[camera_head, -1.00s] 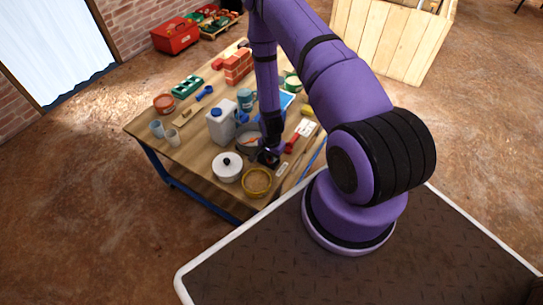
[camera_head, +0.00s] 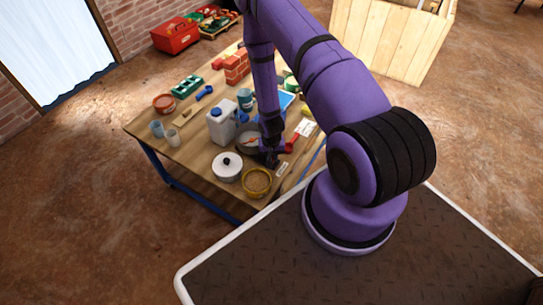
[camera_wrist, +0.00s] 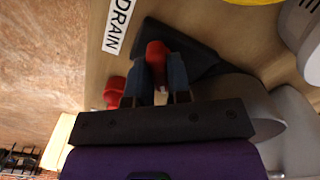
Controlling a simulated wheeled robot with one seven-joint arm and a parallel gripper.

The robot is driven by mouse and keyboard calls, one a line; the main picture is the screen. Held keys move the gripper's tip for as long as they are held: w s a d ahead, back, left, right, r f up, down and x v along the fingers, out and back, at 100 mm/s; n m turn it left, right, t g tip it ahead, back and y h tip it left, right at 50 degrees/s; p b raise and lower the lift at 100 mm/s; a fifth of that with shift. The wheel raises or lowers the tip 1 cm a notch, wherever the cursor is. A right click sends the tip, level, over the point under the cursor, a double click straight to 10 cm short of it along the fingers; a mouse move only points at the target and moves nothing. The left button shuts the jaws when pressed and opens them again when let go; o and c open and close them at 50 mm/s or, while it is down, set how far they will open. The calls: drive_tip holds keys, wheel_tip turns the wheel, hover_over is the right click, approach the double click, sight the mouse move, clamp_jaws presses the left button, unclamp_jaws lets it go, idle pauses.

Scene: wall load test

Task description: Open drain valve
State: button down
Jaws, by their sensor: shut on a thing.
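The drain valve shows in the wrist view as a red handle (camera_wrist: 157,52) over a dark base (camera_wrist: 193,43), beside a white label reading DRAIN (camera_wrist: 119,22). My gripper (camera_wrist: 157,88) is shut on the red handle, with one finger on each side of it. In the head view my gripper (camera_head: 268,157) is low over the near part of the wooden workbench (camera_head: 200,158), beside the small white label (camera_head: 281,169). The valve is mostly hidden behind my gripper there, so its turn angle cannot be told.
A white lidded pot (camera_head: 227,170) and a yellow-rimmed round container (camera_head: 257,184) stand close left and below my gripper. A grey jug (camera_head: 221,128) and a round pan (camera_head: 249,141) stand behind. A red tool (camera_head: 291,144) lies at right. Bench space is tight.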

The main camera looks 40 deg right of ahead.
drive_tip(key=n, duration=0.5)
drive_tip(key=shift+n, duration=0.4)
drive_tip(key=n, duration=0.4)
drive_tip(key=shift+n, duration=0.3)
drive_tip(key=c, duration=1.1)
unclamp_jaws()
drive_tip(key=shift+o, duration=0.2)
wheel_tip(320, 180, up, 11)
